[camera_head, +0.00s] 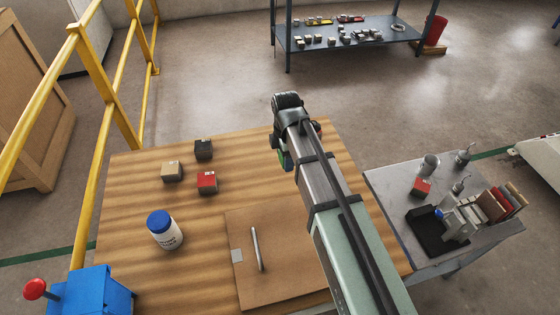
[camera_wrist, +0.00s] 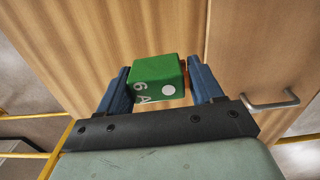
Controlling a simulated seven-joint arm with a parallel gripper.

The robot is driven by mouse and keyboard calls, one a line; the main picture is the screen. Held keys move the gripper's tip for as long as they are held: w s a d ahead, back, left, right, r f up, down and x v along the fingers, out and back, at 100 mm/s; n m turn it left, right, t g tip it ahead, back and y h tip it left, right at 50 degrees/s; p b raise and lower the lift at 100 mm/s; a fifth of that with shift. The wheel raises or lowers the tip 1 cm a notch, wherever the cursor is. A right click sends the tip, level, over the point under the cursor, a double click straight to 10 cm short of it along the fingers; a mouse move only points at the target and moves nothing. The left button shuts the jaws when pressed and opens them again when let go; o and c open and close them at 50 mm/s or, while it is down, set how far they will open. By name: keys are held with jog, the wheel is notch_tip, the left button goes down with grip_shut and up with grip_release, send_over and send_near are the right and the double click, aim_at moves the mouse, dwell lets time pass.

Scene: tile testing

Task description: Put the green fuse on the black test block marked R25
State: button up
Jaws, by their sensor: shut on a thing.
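The green fuse (camera_wrist: 158,78) is a green block with "6 A" and a white dot on its face. It sits between the blue fingers of my gripper (camera_wrist: 160,84), which is shut on it. In the head view only a sliver of green shows beside my gripper (camera_head: 284,160), over the right part of the wooden table. The black test block (camera_head: 203,149) stands on the table to the left of my gripper, apart from it. Its small label is too small to read.
A beige block (camera_head: 172,171) and a red block (camera_head: 207,183) stand close to the black one. A white bottle with a blue cap (camera_head: 164,231), a handled wooden panel (camera_head: 283,281) and a blue box (camera_head: 92,293) are nearer. A grey side table (camera_head: 399,203) holds instruments.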

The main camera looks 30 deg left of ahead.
jog(key=shift+s+a+r, duration=0.2)
jog(key=shift+r, duration=0.05)
jog(key=s+a+r+n, duration=0.1)
jog(key=s+a, duration=0.4)
jog(key=a, duration=0.2)
notch_tip(320, 180, up, 3)
jog(key=m, duration=0.2)
send_over(202, 145)
jog(key=shift+f, duration=4.5)
jog(key=o, duration=1.1)
jog(key=shift+f, duration=0.1)
